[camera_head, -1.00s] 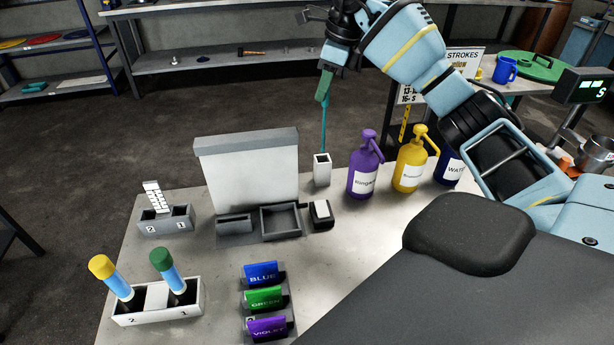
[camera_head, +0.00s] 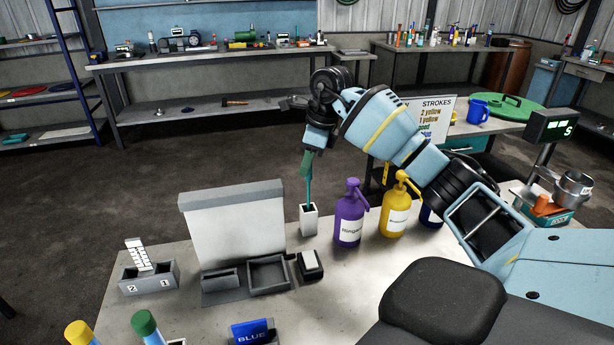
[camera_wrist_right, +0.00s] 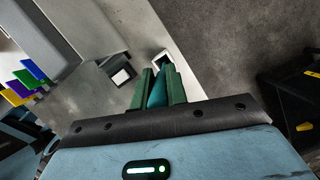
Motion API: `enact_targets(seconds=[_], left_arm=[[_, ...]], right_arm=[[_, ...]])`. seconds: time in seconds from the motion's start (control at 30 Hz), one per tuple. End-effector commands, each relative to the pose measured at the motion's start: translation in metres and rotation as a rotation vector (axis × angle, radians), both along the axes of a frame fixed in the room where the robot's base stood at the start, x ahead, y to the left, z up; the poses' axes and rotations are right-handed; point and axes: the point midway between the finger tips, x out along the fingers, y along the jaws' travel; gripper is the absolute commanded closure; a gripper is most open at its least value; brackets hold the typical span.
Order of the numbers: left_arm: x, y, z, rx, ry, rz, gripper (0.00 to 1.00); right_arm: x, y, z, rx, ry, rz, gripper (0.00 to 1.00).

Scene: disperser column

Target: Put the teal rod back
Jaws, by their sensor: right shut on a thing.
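The teal rod (camera_head: 309,193) hangs upright below my right gripper (camera_head: 307,172), which is shut on its upper part. The rod's lower end meets the mouth of the white square holder (camera_head: 308,222) on the table; how far inside it reaches is hidden. In the right wrist view, the rod (camera_wrist_right: 157,92) sits between the green fingers of the right gripper (camera_wrist_right: 159,88). The holder (camera_wrist_right: 163,58) shows just beyond the fingertips. My left gripper is not in view.
A purple bottle (camera_head: 349,217) and a yellow bottle (camera_head: 396,210) stand right of the holder. A grey-topped white panel (camera_head: 235,226) stands to its left. A small dark box (camera_head: 310,266) with a white top sits in front.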

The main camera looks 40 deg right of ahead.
Motion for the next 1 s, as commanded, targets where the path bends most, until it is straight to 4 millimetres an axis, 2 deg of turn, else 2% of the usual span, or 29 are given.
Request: enact_targets(seconds=[0.2,0.3,0.73,0.77,0.8,0.9,1.0], left_arm=[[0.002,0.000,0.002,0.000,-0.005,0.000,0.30],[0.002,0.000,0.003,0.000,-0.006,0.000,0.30],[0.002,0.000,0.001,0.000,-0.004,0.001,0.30],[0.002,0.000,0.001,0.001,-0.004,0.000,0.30],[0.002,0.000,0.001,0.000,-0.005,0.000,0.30],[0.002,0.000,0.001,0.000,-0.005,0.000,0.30],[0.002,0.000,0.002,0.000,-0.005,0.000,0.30]], right_arm=[[0.000,0.000,-0.028,0.002,0.003,0.000,1.00],[0.000,0.000,-0.035,0.000,0.002,-0.001,1.00],[0.000,0.000,-0.041,0.000,0.002,-0.001,1.00],[0.000,0.000,-0.040,0.001,0.001,0.000,0.83],[0.000,0.000,-0.040,0.001,0.001,0.000,0.78],[0.000,0.000,-0.040,0.001,0.001,0.000,0.64],[0.000,0.000,-0.040,0.001,0.001,0.000,0.64]])
